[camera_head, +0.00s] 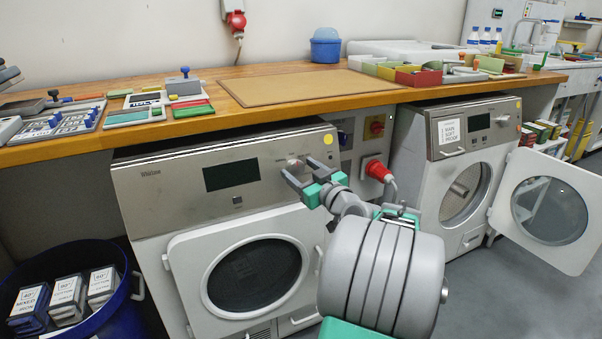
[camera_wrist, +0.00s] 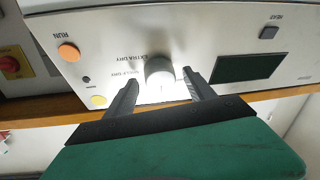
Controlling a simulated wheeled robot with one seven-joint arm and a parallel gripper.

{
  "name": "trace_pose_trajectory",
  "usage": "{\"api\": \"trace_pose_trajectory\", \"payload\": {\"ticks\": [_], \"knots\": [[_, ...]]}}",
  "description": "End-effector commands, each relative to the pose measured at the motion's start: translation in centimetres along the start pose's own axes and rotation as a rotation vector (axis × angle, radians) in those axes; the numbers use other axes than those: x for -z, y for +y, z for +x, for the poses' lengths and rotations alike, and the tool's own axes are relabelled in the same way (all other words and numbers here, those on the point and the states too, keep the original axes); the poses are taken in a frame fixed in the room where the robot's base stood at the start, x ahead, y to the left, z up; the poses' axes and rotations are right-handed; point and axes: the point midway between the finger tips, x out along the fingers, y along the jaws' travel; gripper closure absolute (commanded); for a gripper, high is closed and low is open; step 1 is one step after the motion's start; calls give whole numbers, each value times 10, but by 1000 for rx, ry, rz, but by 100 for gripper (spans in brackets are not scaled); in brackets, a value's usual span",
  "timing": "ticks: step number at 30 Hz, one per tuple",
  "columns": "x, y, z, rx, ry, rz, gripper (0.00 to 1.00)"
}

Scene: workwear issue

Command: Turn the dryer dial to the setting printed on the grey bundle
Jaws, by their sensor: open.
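The dryer dial (camera_head: 293,163) is a round silver knob on the steel panel of the left machine (camera_head: 150,188). It also shows in the wrist view (camera_wrist: 160,70), with printed settings beside it; EXTRA DRY is legible, upside down. My gripper (camera_head: 299,168) is open in front of the panel. In the wrist view its two dark fingers (camera_wrist: 159,79) point at the dial, one on each side; I cannot tell whether they touch it. Several labelled bundles (camera_head: 66,297) stand in a blue tub (camera_head: 98,322); I cannot tell which is the grey bundle.
An orange RUN button (camera_wrist: 68,52) and a dark display (camera_wrist: 247,67) flank the dial. A red plug (camera_head: 376,170) sits to the right of my gripper. The right machine's round door (camera_head: 549,209) hangs open. The wooden worktop (camera_head: 232,84) overhangs both machines.

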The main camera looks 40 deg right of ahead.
Motion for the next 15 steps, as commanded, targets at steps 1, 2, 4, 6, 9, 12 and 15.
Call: {"api": "trace_pose_trajectory", "payload": {"ticks": [1,2,4,6,9,12,15], "knots": [[0,0,0,0,0,0,37],[0,0,0,0,0,0,37],[0,0,0,0,0,0,42],[0,0,0,0,-1,0,47],[0,0,0,0,-1,1,55],[0,0,0,0,-1,1,64],[0,0,0,0,-1,1,72]]}}
